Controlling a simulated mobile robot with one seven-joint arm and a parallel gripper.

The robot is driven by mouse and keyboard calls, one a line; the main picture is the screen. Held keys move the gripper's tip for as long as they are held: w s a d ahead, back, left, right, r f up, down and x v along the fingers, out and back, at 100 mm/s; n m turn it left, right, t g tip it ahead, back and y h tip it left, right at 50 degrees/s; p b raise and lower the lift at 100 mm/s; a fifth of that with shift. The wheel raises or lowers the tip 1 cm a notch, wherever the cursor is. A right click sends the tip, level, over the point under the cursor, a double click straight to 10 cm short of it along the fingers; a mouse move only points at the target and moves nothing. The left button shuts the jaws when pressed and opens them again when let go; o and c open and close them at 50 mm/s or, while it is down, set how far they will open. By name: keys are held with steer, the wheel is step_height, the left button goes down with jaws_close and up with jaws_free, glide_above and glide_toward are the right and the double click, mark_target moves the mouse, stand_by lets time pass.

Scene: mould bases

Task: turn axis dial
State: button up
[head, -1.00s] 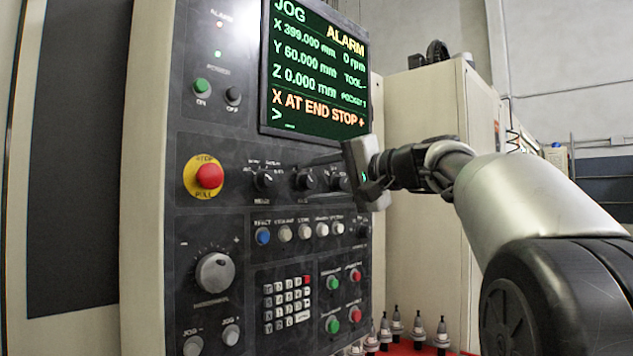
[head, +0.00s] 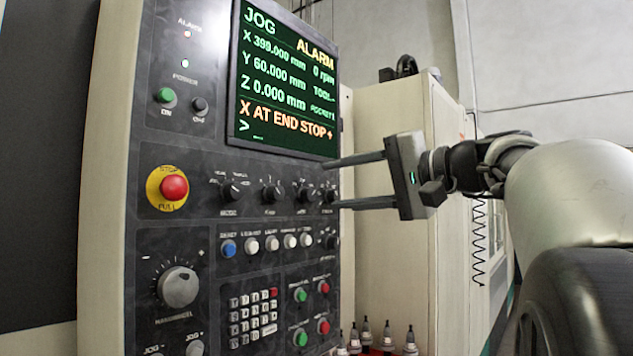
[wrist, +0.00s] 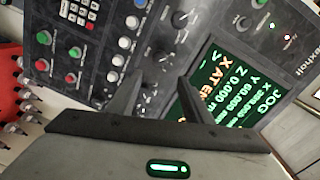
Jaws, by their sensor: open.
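A row of black rotary dials sits below the screen on the control panel. In the head view they are the far left mode dial (head: 231,190), a second dial (head: 271,193), a third dial (head: 305,195) and a fourth dial (head: 331,196). The small labels are too blurred for me to tell which is the axis dial. My gripper (head: 330,184) is open and empty, its two fingers pointing left at the panel's right edge, one above and one below the fourth dial's height. In the wrist view, my gripper (wrist: 160,80) points at the panel between dials and screen.
The screen (head: 287,80) reads JOG, ALARM and X AT END STOP +. A red stop button (head: 174,187), a large handwheel knob (head: 178,287) and coloured buttons surround the dials. Several tool holders (head: 387,335) stand below right.

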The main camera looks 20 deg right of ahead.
steer(key=shift+v, duration=1.65)
